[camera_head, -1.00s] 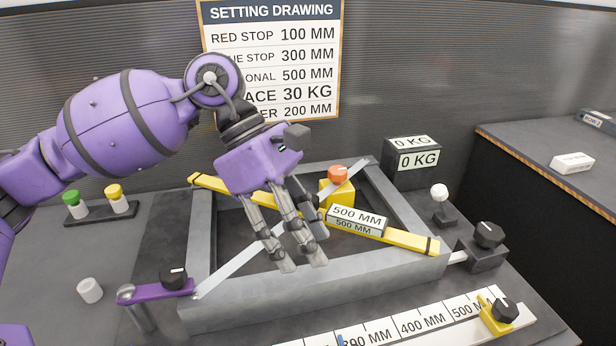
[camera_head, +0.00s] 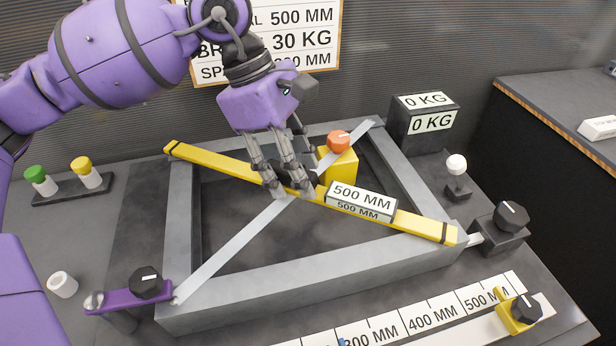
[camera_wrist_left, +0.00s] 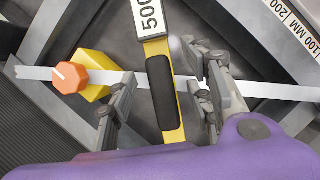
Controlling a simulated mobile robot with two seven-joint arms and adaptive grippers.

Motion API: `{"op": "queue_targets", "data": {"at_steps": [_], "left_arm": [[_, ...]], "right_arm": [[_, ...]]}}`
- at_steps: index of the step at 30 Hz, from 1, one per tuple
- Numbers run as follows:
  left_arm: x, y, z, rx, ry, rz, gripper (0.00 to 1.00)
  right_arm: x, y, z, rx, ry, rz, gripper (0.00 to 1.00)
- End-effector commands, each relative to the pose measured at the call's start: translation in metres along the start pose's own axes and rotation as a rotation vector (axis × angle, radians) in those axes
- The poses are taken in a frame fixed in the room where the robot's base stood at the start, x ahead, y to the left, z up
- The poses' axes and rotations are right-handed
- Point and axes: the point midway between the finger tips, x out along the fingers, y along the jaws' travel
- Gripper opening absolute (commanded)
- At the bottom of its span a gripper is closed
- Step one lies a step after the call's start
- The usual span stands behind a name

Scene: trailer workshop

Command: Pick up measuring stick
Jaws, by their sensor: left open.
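The measuring stick (camera_head: 412,222) is a yellow bar lying diagonally across a grey square frame. It carries a 500 MM display block (camera_head: 360,201). In the left wrist view, the stick's black grip (camera_wrist_left: 162,92) lies between the spread fingers. My left gripper (camera_head: 288,188) is open and reaches down around the middle of the stick, one finger on each side. In the left wrist view, gaps show between the fingers and the grip. In the head view the fingers hide the grip. My right gripper is not in view.
A thin pale strip (camera_head: 235,243) crosses the grey frame (camera_head: 315,276) beneath the stick. An orange-topped yellow block (camera_head: 338,165) stands close behind the gripper. A 0 KG box (camera_head: 424,124) is at the back right. A marked ruler (camera_head: 430,315) lies in front.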

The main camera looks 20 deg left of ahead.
Motion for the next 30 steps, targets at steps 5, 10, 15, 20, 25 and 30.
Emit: {"op": "queue_targets", "data": {"at_steps": [5,10,15,20,25,30], "left_arm": [[0.0145,-0.0009,-0.0007,0.0,0.001,-0.001,0.47],[0.0149,-0.0007,-0.0008,-0.001,0.001,-0.001,0.47],[0.0148,-0.0007,-0.0009,-0.001,0.001,-0.001,0.28],[0.0146,-0.0007,-0.001,-0.001,0.001,-0.001,0.07],[0.0146,-0.0007,-0.001,-0.001,0.001,-0.001,0.0],[0.0141,-0.0004,-0.0006,0.0,0.0,0.0,0.0]], "right_arm": [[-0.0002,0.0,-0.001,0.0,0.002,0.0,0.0],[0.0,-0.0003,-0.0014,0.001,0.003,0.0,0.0],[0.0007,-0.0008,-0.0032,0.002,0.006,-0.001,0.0],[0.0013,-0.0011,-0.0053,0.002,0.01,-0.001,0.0],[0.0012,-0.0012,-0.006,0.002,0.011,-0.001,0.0],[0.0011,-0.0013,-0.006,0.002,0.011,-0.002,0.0]]}}
